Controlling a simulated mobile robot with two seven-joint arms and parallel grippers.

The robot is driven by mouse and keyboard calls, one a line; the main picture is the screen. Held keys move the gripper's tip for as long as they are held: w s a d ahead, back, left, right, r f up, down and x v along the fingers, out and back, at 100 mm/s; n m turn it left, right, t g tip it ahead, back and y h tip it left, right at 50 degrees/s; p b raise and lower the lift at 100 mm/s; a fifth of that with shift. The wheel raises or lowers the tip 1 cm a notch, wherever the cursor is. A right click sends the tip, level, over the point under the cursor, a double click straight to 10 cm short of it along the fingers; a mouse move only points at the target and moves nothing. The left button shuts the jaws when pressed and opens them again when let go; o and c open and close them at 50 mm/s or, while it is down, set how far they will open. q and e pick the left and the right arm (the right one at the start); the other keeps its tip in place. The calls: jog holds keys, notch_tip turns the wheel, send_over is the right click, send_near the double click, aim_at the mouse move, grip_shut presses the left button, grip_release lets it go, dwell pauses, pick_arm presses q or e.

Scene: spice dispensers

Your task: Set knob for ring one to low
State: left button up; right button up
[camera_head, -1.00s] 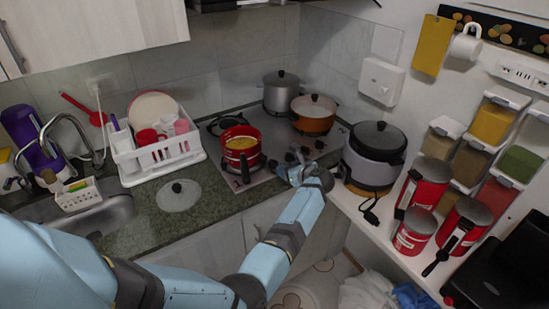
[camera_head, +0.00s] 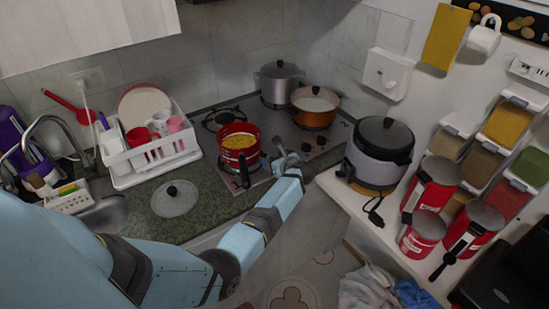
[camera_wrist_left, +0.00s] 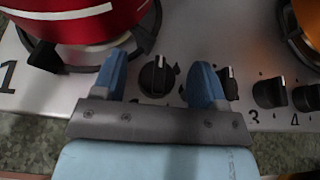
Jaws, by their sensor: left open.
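The stove's control knobs are black with a pale pointer mark. In the left wrist view, the leftmost visible knob (camera_wrist_left: 157,75) sits between the two spread fingers of my left gripper (camera_wrist_left: 157,82), with a gap on each side. A second knob (camera_wrist_left: 231,82) is partly hidden behind the right finger. Two more knobs (camera_wrist_left: 268,92) stand further right, near the printed 3 and 4. A printed 1 shows at the far left of the steel stove top (camera_wrist_left: 50,92). In the head view my left gripper (camera_head: 283,153) is at the stove's front edge. My right gripper is out of view.
A red pot (camera_head: 240,143) stands on the front burner, close to my left gripper, its handle pointing forward. An orange pot (camera_head: 314,118) and a grey pot (camera_head: 279,85) stand behind. A rice cooker (camera_head: 379,152) is to the right, a glass lid (camera_head: 174,198) on the left counter.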

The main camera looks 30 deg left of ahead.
pick_arm(q)
jog(key=shift+c, duration=0.2)
jog(key=c, duration=0.9)
jog(key=shift+o, duration=0.2)
jog(key=shift+d+f+m+t+b, duration=0.15)
jog(key=shift+m+t+b, duration=0.2)
jog(key=shift+b, duration=0.25)
jog(key=shift+s+m+t+h, duration=0.15)
jog(key=shift+m+t+h, duration=0.3)
jog(key=shift+t+h, duration=0.1)
jog(key=m+t+p, duration=0.1)
jog(key=r+m+t+h+p, duration=0.1)
jog(key=p, duration=0.1)
jog(key=shift+a+h, duration=0.25)
jog(key=shift+f+m+t, duration=0.2)
jog(key=shift+m+t, duration=0.1)
jog(key=shift+m, duration=0.2)
jog(key=o, duration=0.9)
jog(key=shift+f, duration=0.1)
jog(key=shift+f, duration=0.1)
